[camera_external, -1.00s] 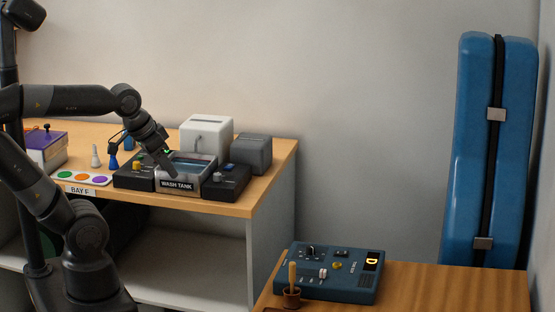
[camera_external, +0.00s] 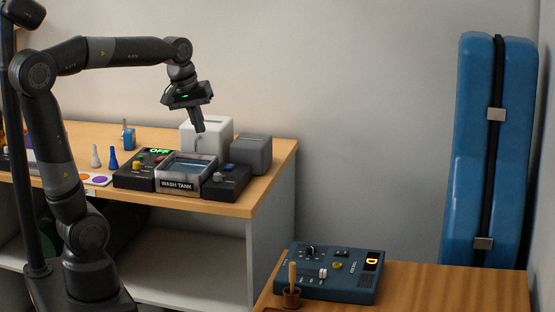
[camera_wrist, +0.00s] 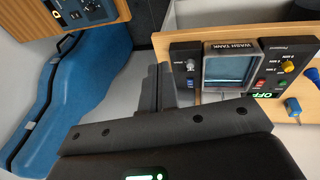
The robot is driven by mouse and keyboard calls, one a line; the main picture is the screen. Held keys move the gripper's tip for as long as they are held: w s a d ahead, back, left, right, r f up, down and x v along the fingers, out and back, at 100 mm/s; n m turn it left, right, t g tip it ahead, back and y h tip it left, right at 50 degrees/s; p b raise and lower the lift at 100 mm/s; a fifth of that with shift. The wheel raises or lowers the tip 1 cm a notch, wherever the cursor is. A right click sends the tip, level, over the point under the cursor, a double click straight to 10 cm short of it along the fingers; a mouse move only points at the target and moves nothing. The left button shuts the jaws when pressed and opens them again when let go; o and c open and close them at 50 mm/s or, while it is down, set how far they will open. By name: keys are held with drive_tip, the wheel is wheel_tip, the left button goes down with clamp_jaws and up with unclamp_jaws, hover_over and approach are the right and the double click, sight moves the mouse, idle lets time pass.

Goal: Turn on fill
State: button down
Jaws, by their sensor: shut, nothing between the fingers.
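My gripper (camera_external: 199,128) is shut and empty, pointing down above the tank's back edge.
A white box (camera_external: 221,128) and a grey box (camera_external: 251,153) stand behind the tank, close to my gripper. A blue console (camera_external: 330,275) sits on the lower front table. A blue case (camera_external: 490,150) leans at the wall.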

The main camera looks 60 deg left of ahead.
drive_tip(key=w+a+n+g, duration=0.2)
drive_tip(key=w+a+n, duration=0.7)
drive_tip(key=w+a, duration=0.25)
drive_tip(key=n+g, duration=0.2)
drive_tip(key=n, duration=0.6)
hover_over(229, 167)
drive_tip(key=w+a, duration=0.1)
wheel_tip(229, 167, down, 6)
drive_tip(key=shift+w+a+f+h, duration=0.15)
drive_tip(key=shift+w+h, duration=0.05)
drive_tip(key=shift+h, duration=0.2)
drive_tip(key=shift+f, duration=0.1)
drive_tip(key=f, duration=0.9)
drive_tip(key=s+d+f, duration=0.1)
drive_tip(key=f, duration=0.3)
drive_tip(key=shift+s+d+f, duration=0.1)
drive_tip(key=shift+f, duration=0.25)
drive_tip(key=shift+f, duration=0.2)
